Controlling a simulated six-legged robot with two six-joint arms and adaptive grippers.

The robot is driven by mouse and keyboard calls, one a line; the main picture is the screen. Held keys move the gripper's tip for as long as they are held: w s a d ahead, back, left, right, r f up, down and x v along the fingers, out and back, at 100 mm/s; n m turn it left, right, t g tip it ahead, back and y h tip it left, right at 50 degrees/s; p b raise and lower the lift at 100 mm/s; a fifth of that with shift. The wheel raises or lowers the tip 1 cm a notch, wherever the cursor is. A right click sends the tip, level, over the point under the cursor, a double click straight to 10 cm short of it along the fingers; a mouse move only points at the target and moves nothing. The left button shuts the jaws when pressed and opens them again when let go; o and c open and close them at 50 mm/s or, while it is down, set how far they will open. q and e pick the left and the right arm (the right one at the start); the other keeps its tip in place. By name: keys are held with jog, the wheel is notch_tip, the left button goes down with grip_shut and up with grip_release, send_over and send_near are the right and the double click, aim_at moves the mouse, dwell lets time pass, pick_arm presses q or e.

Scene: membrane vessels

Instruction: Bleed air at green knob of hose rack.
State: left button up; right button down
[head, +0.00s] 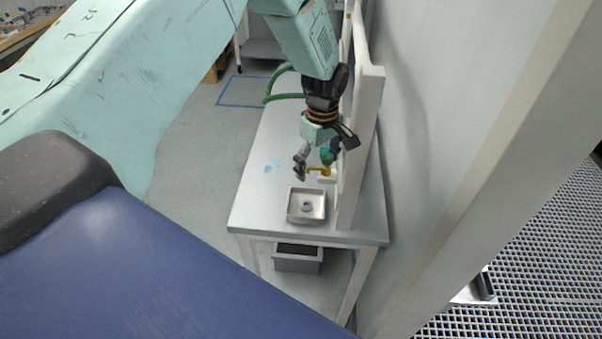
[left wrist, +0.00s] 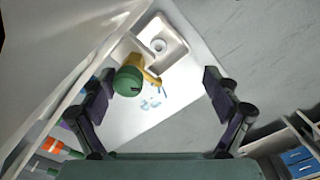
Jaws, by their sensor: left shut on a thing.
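The green knob (head: 327,157) is small and round and sits on a yellow valve fitting (head: 318,170) beside the white upright panel of the hose rack (head: 361,130). In the left wrist view the green knob (left wrist: 128,80) lies close to the left finger of my left gripper (left wrist: 160,90), and a gap shows towards the right finger. My right gripper is not in view.
A square metal tray (head: 318,205) with a round drain stands on the table (head: 270,215) below the valve. Blue wet spots (head: 272,166) lie left of it. A grey bin (head: 297,262) is under the table. A wall (head: 430,110) stands close on the right.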

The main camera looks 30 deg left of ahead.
aim_at(325, 153)
pick_arm(q)
jog(key=w, duration=0.2)
jog(key=w+r+m, duration=0.1)
jog(key=shift+d+t, duration=0.25)
jog(key=shift+t, duration=0.05)
jog(key=c, duration=0.4)
jog(key=shift+w+a+m, duration=0.1)
jog(key=shift+m, duration=0.8)
jog(key=c, duration=0.4)
jog(key=shift+w+f+m, duration=0.1)
jog(key=shift+w+m, duration=0.35)
jog(key=shift+m, duration=0.55)
grip_shut()
jog(key=shift+w+m, duration=0.2)
jog(key=shift+m, duration=0.1)
jog(key=shift+f, duration=0.1)
jog(key=shift+s+a+f, duration=0.1)
jog(key=shift+a, duration=0.1)
jog(key=shift+o, duration=1)
grip_release()
jog(key=o, duration=0.4)
jog(key=shift+f, duration=0.2)
jog(key=shift+s, duration=0.1)
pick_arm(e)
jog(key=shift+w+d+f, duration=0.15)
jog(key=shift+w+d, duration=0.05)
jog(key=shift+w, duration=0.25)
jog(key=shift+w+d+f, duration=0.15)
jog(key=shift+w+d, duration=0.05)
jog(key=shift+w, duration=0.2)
